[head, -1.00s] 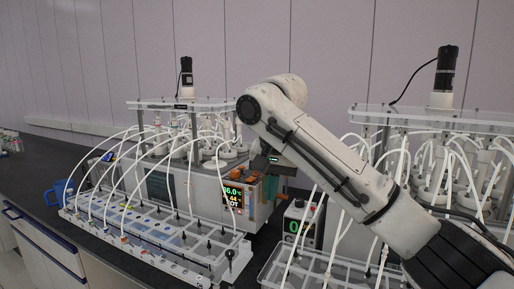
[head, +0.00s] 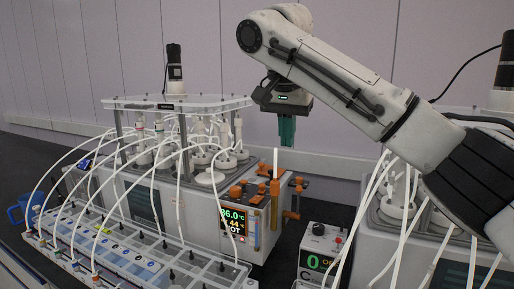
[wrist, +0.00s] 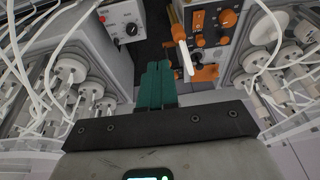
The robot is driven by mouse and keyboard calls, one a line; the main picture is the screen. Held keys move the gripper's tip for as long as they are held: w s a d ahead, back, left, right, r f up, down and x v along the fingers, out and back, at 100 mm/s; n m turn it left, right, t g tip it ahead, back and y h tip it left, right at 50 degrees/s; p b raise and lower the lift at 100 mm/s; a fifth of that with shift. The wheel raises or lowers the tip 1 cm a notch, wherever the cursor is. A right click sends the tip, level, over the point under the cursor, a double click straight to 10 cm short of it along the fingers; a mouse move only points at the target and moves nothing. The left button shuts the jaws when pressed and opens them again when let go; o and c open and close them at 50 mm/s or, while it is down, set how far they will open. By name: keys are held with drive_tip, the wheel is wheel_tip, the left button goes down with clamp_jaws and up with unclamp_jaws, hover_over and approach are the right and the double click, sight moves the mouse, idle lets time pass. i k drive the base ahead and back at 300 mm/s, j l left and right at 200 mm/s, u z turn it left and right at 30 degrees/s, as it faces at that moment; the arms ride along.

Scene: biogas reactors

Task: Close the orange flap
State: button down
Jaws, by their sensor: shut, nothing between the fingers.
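Several orange parts sit on the right end of the left reactor's heating box (head: 150,205). An upright orange piece (head: 274,192) with a thin white rod above it stands there, beside orange fittings (head: 291,214). I cannot tell for sure which part is the flap, or its angle. In the wrist view, orange knobs (wrist: 228,18) and an orange piece (wrist: 206,73) show right of my fingers, near a white rod (wrist: 184,55). My gripper (head: 287,143), with green fingers, is shut and empty, pointing down above the orange fittings and apart from them.
A display (head: 233,221) is on the box front. A small control box (head: 320,250) stands to the right, before the second reactor (head: 385,235). White tubes arch over the tube rack (head: 150,250) at the front left. A dark gap lies between the two reactors.

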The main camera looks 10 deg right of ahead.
sight(262, 169)
drive_tip(key=i, duration=0.85)
